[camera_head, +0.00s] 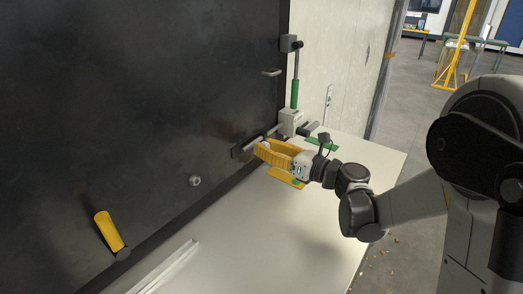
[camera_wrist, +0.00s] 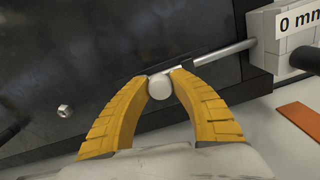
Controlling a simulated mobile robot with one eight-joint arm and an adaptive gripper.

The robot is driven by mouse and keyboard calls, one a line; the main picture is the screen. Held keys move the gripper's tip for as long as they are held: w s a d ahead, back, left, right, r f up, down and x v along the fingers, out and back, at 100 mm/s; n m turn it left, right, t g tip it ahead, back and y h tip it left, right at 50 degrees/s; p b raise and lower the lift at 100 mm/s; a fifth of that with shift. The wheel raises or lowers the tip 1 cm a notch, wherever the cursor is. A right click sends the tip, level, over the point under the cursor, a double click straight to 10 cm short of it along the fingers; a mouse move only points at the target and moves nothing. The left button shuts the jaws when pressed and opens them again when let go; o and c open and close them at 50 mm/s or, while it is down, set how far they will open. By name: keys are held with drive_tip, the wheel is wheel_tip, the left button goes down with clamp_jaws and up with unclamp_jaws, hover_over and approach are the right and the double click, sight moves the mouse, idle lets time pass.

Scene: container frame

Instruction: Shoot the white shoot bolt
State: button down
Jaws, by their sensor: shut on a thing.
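The white shoot bolt shows in the wrist view as a round white knob (camera_wrist: 160,86) with a grey metal rod (camera_wrist: 225,53) running right. The rod meets a white block (camera_wrist: 285,38) labelled "0 mm". My gripper (camera_wrist: 160,80) has its two yellow fingers closed around the knob, one on each side. In the head view, my gripper (camera_head: 262,148) is at the lower right of the dark panel, beside the bolt's dark mounting plate (camera_head: 240,151). The white block (camera_head: 291,121) stands at the panel's right edge. The fingers mostly hide the knob there.
The dark panel (camera_head: 130,100) carries a yellow handle (camera_head: 108,231) and a hex nut (camera_head: 195,181). A vertical bolt with a green sleeve (camera_head: 295,94) stands above the white block. The pale tabletop (camera_head: 290,235) is largely clear, with a white strip (camera_head: 165,268) at its front left.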

drive_tip(key=shift+w+d, duration=0.85)
drive_tip(key=shift+w, duration=0.15)
drive_tip(key=shift+s+a+r, duration=0.1)
drive_tip(key=c, duration=1.1)
unclamp_jaws()
drive_tip(key=shift+w, duration=0.2)
drive_tip(key=shift+s, duration=0.2)
drive_tip(key=v, duration=1.2)
